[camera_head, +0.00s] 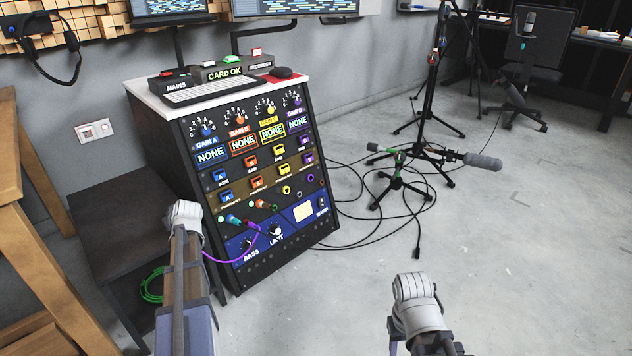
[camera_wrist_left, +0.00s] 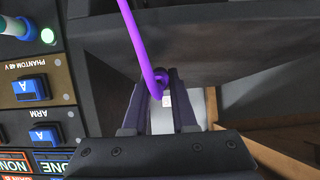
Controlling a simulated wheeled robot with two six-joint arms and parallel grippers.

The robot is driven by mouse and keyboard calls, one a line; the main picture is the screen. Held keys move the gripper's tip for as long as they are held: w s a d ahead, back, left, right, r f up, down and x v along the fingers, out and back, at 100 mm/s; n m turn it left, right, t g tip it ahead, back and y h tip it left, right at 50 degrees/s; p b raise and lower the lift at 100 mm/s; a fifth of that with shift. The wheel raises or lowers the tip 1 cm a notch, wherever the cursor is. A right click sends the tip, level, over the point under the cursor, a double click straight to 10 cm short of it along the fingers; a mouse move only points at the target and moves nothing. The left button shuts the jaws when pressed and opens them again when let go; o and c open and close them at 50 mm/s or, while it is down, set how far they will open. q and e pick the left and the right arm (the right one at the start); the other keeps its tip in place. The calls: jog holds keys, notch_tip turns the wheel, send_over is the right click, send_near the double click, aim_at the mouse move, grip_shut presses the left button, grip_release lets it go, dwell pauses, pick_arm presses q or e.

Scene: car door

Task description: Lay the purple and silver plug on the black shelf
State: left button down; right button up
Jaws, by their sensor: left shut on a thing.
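In the left wrist view my left gripper (camera_wrist_left: 158,88) is shut on the purple and silver plug (camera_wrist_left: 167,101). Its purple end and cable point toward the top of that view, and its pale body lies between the fingers. The purple cable (camera_head: 246,250) runs from the console front to my left arm in the head view. My left arm hides the gripper and plug there. The black shelf (camera_head: 112,205) stands left of the console, and its visible top is bare. A dark surface, apparently the shelf, lies beyond the plug in the wrist view. My right gripper's fingers are not visible.
The black console (camera_head: 270,180) with knobs and sockets stands right of the shelf. A wooden frame (camera_head: 30,230) is at the left. A green cable (camera_head: 152,285) hangs below the shelf. Stands and loose cables lie on the floor behind right; the front floor is clear.

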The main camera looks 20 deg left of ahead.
pick_arm(q)
jog(key=shift+f+b, duration=0.45)
jog(key=shift+f, duration=0.1)
jog(key=c, duration=0.6)
grip_release()
jog(key=shift+c, duration=0.2)
jog(key=p+v, duration=0.4)
jog(key=v, duration=0.3)
jog(key=shift+d+r+p, duration=0.25)
jog(key=shift+d+p, duration=0.05)
jog(key=shift+p, duration=0.1)
jog(key=shift+s, duration=0.1)
jog(key=shift+d, duration=0.1)
